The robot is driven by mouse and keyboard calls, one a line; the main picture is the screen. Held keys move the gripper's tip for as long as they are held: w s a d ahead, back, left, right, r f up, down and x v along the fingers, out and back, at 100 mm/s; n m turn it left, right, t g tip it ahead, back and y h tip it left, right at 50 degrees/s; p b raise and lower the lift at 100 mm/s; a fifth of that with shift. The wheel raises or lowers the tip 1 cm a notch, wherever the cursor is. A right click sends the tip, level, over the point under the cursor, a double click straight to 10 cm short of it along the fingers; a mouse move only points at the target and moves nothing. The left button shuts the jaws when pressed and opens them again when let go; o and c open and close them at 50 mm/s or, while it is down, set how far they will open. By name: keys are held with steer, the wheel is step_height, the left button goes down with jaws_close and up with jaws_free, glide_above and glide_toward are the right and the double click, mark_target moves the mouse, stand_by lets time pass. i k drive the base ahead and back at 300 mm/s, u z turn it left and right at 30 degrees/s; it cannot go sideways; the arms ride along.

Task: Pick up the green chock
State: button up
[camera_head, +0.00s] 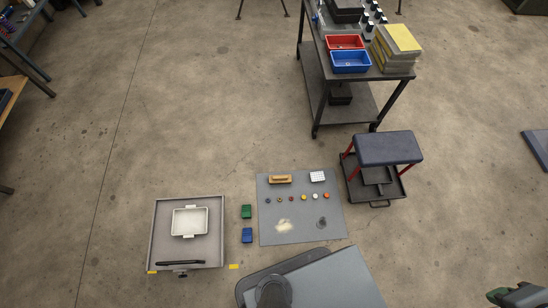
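The green chock (246,211) is a small green block on the concrete floor. It lies between the grey square tray and the grey mat, just above a similar blue block (247,235), with a small gap between the two. Nothing covers it. My gripper is not in view, so I cannot see whether it holds anything.
The grey tray (160,225) holds a white dish (190,221) and a black bar (180,263). The grey mat (270,228) bears a brush, a white grid block and several small coloured pieces. A blue-topped stool (387,148) and a cart (352,100) stand upper right.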

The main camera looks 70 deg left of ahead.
mark_target(245, 209)
steer(key=i, duration=0.5)
steer(key=u, duration=4.05)
steer(key=i, duration=0.5)
